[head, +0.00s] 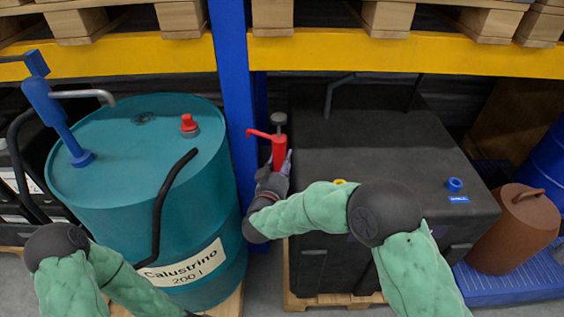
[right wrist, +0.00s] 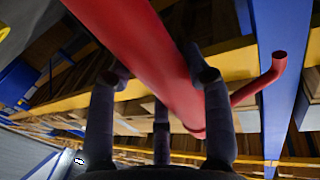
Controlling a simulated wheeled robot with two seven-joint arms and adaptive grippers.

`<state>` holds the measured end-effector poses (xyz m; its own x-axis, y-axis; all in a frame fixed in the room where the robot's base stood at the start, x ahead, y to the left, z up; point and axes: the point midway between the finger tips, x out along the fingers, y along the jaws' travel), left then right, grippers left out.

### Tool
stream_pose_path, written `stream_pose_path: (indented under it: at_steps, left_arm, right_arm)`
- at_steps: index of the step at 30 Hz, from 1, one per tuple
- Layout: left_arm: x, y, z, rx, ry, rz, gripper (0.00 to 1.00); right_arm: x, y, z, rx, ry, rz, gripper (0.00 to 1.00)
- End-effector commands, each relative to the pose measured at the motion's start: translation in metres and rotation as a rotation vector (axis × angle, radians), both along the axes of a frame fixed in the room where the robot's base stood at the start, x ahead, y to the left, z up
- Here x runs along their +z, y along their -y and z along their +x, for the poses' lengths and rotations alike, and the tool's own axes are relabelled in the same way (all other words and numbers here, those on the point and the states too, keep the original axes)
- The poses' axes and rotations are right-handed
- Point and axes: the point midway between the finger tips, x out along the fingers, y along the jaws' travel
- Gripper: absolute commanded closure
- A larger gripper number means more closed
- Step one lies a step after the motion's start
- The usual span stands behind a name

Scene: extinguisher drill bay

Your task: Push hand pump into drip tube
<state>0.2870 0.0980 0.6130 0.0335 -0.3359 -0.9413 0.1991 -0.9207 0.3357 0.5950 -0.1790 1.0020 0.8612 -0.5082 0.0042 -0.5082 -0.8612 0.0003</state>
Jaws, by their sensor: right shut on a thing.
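The red hand pump (head: 279,150) has a grey knob on top and a thin spout pointing left. My right gripper (head: 272,178) is shut on its body and holds it upright between the drum and the black tank. In the right wrist view the red pump body (right wrist: 145,55) runs between my gripper's fingers (right wrist: 160,90), its spout at right. I cannot tell which thing is the drip tube. A red fitting (head: 189,125) stands on the teal drum (head: 130,185), and a blue fitting (head: 455,185) on the black tank (head: 400,135). My left gripper is out of view.
A blue rack post (head: 232,90) rises behind my right gripper. Yellow beams (head: 400,50) cross above.

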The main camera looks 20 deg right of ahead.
Motion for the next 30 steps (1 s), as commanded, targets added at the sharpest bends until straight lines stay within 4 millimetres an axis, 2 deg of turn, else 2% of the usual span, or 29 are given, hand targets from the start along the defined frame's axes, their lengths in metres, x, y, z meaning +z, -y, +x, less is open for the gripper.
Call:
stream_pose_path:
  at_steps: [30]
  left_arm:
    - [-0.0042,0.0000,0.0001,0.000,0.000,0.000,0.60]
  right_arm:
    - [-0.0057,0.0002,0.0004,-0.001,0.003,-0.001,0.89]
